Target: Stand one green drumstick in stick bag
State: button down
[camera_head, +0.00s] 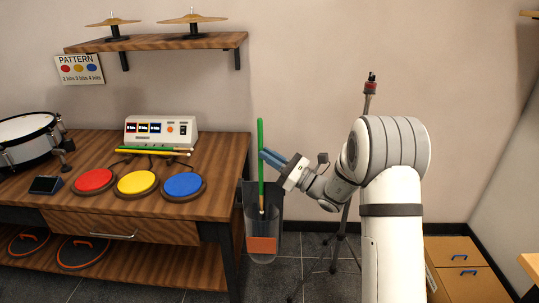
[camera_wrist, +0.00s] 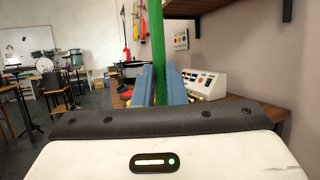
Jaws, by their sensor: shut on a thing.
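A green drumstick (camera_head: 260,150) stands nearly upright in my gripper (camera_head: 265,156), with its tan lower end pointing down. My blue fingers are shut on its middle; the wrist view shows the green shaft (camera_wrist: 158,45) between the fingers (camera_wrist: 158,85). The stick bag (camera_head: 262,262), dark with an orange panel, hangs at the right end of the wooden table. The stick's lower end overlaps the bag's upper part in the head view. I cannot tell whether the tip is inside the mouth or just in front of it.
More sticks (camera_head: 150,150) lie on the table before a white console (camera_head: 160,131). Red (camera_head: 93,181), yellow (camera_head: 137,184) and blue (camera_head: 183,186) pads sit at the table's front. A thin stand (camera_head: 345,225) is behind my arm. A shelf (camera_head: 155,42) holds two cymbals above.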

notch_tip(320, 180, down, 8)
jog(key=b, duration=0.4)
jog(key=shift+f+b, duration=0.15)
jog(key=shift+b, duration=0.15)
jog(key=c, duration=1.4)
grip_release()
jog(key=shift+p+v, duration=0.5)
jog(key=shift+v, duration=3.4)
